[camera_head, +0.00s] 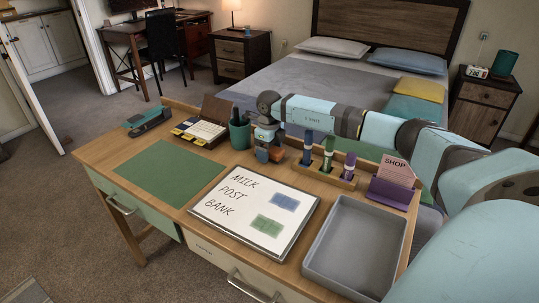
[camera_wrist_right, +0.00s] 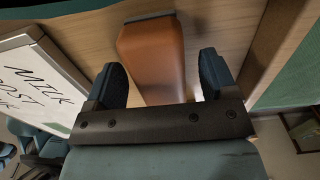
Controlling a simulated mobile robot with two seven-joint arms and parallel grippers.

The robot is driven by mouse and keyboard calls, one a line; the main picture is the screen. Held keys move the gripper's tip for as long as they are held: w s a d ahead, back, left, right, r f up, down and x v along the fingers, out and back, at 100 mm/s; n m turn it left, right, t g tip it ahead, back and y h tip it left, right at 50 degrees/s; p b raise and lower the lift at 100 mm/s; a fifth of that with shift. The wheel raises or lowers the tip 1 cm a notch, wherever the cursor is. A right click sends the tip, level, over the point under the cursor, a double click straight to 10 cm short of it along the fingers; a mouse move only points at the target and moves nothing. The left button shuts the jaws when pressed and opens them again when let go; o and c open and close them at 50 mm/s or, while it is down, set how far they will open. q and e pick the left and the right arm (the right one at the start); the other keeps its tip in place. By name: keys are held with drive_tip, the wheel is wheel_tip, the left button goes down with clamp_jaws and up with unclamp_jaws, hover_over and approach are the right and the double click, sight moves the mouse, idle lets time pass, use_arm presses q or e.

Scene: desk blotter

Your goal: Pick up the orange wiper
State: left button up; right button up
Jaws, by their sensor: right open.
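The orange wiper (camera_head: 263,155) stands on the desk behind the whiteboard, partly hidden by my right gripper (camera_head: 268,141) in the head view. In the right wrist view the wiper (camera_wrist_right: 150,50) is an orange-brown block with a dark grey strip along its far end. My right gripper (camera_wrist_right: 162,76) is open, with one finger on each side of the wiper's near part. I cannot tell whether either finger touches it. My left gripper is not in view.
A whiteboard with writing (camera_head: 240,222) lies in front of the wiper. A dark green pen cup (camera_head: 240,136) stands close on the left, and a wooden marker holder (camera_head: 322,174) on the right. A grey tray (camera_head: 350,245) and a green mat (camera_head: 168,172) also occupy the desk.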

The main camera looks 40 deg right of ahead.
drive_tip(key=shift+r, duration=0.15)
drive_tip(key=shift+c, duration=1.3)
drive_tip(key=c, duration=0.7)
drive_tip(key=shift+c, duration=0.2)
drive_tip(key=shift+r, duration=0.7)
use_arm(q)
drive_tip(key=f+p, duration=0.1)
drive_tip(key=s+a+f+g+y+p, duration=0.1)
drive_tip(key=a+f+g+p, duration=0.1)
drive_tip(key=p, duration=0.1)
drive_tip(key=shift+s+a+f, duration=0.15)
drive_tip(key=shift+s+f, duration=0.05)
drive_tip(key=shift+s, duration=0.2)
use_arm(e)
wheel_tip(320, 180, up, 19)
drive_tip(key=shift+f, duration=0.2)
drive_tip(key=shift+o, duration=0.3)
